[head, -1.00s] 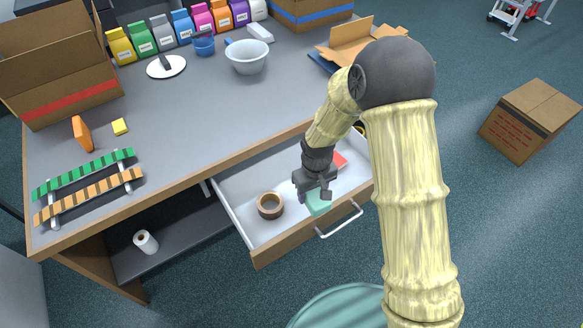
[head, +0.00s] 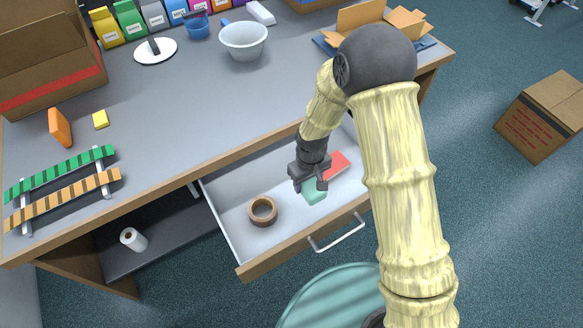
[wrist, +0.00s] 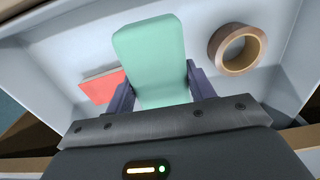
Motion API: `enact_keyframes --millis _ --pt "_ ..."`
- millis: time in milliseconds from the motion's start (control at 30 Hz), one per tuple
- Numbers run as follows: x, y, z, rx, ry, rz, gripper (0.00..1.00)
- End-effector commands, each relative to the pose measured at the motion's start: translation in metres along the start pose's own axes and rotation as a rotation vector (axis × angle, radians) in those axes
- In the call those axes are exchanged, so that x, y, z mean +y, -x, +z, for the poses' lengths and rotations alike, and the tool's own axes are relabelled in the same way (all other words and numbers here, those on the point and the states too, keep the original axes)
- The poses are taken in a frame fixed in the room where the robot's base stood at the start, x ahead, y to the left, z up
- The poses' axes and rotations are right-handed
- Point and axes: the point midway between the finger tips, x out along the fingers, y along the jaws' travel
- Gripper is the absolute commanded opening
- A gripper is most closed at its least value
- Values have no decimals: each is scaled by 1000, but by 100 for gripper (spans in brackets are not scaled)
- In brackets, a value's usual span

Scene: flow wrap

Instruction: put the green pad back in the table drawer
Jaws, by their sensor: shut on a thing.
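The green pad (head: 314,193) is in the open table drawer (head: 237,223), at the end of my gripper (head: 309,188). In the wrist view the pad (wrist: 150,55) lies between the two fingers of my gripper (wrist: 158,88), which are shut on its sides. The pad is over the drawer floor; I cannot tell whether it touches it. The drawer (wrist: 200,15) is pulled out, with a white handle (head: 337,234) on its front.
A brown tape roll (head: 263,211) and a red pad (head: 335,164) lie in the drawer on either side of the green pad. The desk top (head: 190,110) is above and behind. A cardboard box (head: 541,113) stands on the floor at right.

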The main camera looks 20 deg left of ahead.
Motion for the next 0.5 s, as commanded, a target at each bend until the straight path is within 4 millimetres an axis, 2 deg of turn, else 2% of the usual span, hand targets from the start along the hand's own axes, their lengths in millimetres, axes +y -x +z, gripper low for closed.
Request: enact_keyframes --millis 133,233,500 --pt "-4 -1 -1 -1 8 0 33" --pt "-5 -9 -1 -2 10 -1 33" --pt "-1 -55 1 -4 1 -1 33"
